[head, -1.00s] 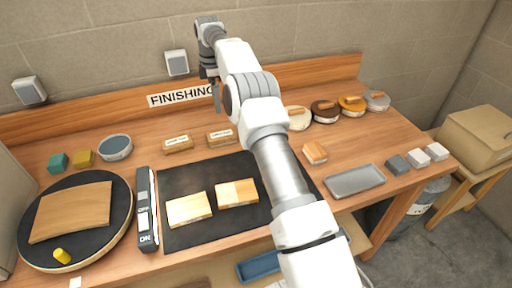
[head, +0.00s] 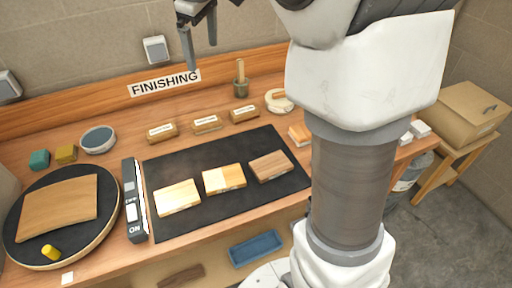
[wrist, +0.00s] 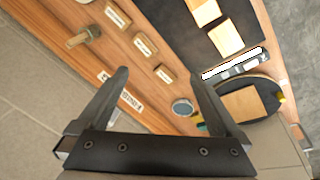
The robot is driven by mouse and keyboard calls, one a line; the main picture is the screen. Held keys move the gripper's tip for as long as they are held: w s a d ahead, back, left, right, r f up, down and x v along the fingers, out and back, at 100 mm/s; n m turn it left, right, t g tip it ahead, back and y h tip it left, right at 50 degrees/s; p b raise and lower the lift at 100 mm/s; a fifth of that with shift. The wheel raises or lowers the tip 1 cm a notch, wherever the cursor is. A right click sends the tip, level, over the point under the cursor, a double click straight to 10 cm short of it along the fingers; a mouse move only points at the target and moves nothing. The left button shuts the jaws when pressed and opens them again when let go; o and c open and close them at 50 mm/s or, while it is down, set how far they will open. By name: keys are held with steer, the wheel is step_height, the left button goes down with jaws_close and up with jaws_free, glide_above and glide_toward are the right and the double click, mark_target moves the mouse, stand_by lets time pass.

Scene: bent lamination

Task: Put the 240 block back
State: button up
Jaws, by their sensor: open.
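No number 240 is legible, so I cannot tell which block it is. Three labelled wooden blocks, left (head: 162,133), middle (head: 207,124) and right (head: 244,114), stand in a row behind the dark mat; their print is too small to read. They also show in the wrist view, one at the middle (wrist: 145,44). Small pale blocks (head: 420,128) show at the bench's right end, partly hidden by my arm. A wooden block with an orange-brown top (head: 299,133) sits right of the mat. My gripper (head: 202,57) is open and empty, high above the back of the bench.
Three wood samples (head: 223,179) lie on the dark mat (head: 210,217). A round turntable (head: 105,225) with a curved panel (head: 58,212), a switch strip (head: 134,200), a grey-blue dish (head: 98,139), and teal (head: 39,159) and yellow (head: 66,154) blocks are at left.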

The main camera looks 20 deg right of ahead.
steer(key=s+f+m+t, duration=0.1)
steer(key=s+f+m, duration=0.2)
steer(key=s, duration=1)
steer(key=s+d+f+m+t, duration=0.1)
steer(key=s+f+m, duration=0.2)
steer(key=s, duration=1)
steer(key=m, duration=0.2)
steer(key=shift+s+f+m, duration=0.25)
steer(key=shift+f+m, duration=0.15)
